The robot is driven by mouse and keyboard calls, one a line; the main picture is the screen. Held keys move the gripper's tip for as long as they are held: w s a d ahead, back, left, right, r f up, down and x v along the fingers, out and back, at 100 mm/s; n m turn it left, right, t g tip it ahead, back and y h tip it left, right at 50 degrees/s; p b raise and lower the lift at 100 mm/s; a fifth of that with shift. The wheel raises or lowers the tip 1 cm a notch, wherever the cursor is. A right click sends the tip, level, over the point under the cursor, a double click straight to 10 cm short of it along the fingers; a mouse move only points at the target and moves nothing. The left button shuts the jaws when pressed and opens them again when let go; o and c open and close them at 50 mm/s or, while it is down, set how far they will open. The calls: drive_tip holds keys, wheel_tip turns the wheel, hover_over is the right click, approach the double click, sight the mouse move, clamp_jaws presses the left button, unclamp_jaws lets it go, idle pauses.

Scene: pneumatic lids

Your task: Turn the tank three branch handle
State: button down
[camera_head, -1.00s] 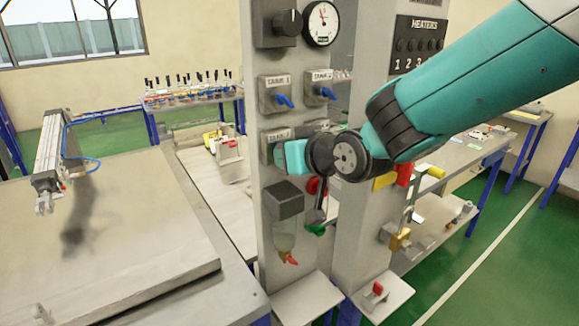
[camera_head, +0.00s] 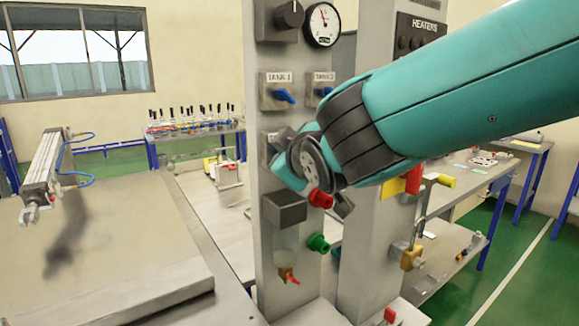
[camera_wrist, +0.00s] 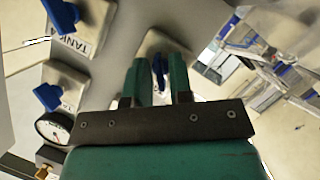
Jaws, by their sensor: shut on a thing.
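The wrist view shows my gripper (camera_wrist: 158,68) with its two teal fingers on either side of a blue handle (camera_wrist: 159,72), shut on it. The handle sits on a pale square plate (camera_wrist: 165,44); its label is hidden. In the head view my dark wrist joint covers the fingers and most of this branch, which is below the Tank 1 handle (camera_head: 284,96). The Tank 2 handle (camera_head: 326,91) is to the right of Tank 1. Two other blue handles (camera_wrist: 60,14) (camera_wrist: 48,96) are left of my fingers in the wrist view.
A pressure gauge (camera_head: 322,24) and a black knob (camera_head: 290,14) are above the handles. A red button (camera_head: 320,199), a green button (camera_head: 318,243) and a filter unit (camera_head: 285,209) are close below my wrist. A grey bench (camera_head: 130,285) lies to the left.

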drive_tip(key=shift+n+t, duration=0.3)
drive_tip(key=shift+n, duration=0.1)
drive_tip(key=c, duration=1.3)
unclamp_jaws()
drive_tip(key=shift+b, duration=0.3)
drive_tip(key=shift+b+v, duration=2)
drive_tip(key=shift+v, duration=6.7)
drive_tip(key=shift+a+r, duration=0.1)
drive_tip(key=shift+r, duration=0.05)
